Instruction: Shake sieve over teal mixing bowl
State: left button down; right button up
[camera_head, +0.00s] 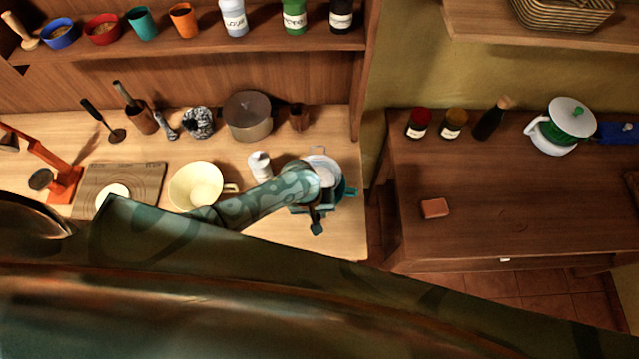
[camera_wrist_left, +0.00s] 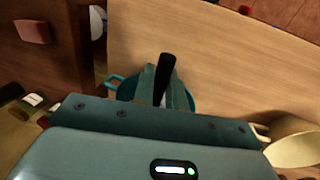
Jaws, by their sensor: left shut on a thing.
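The sieve (camera_head: 324,163) shows as a pale round rim with a small wire loop at its far side, in the head view. It is over the teal mixing bowl (camera_head: 351,190), which stands near the right end of the light counter, largely covered by the sieve and my arm. My left gripper (camera_head: 317,215) is shut on the sieve's handle. In the left wrist view the black sieve handle (camera_wrist_left: 166,72) sticks up between the fingers, with the teal bowl (camera_wrist_left: 116,84) behind them. The sieve's contents cannot be made out. My right gripper is out of view.
A white shaker-like container (camera_head: 260,166) and a cream bowl (camera_head: 196,184) stand left of the teal bowl. A pot (camera_head: 248,115) is behind. A gap separates the light counter from the dark counter (camera_head: 470,225), which holds a sponge-like block (camera_head: 435,208) and jars.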

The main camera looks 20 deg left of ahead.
pick_arm(q)
jog(key=r, duration=0.2)
jog(key=d+r, duration=0.1)
jog(key=r, duration=0.1)
jog(key=shift+w+d, duration=0.1)
dwell(4.4)
dwell(0.4)
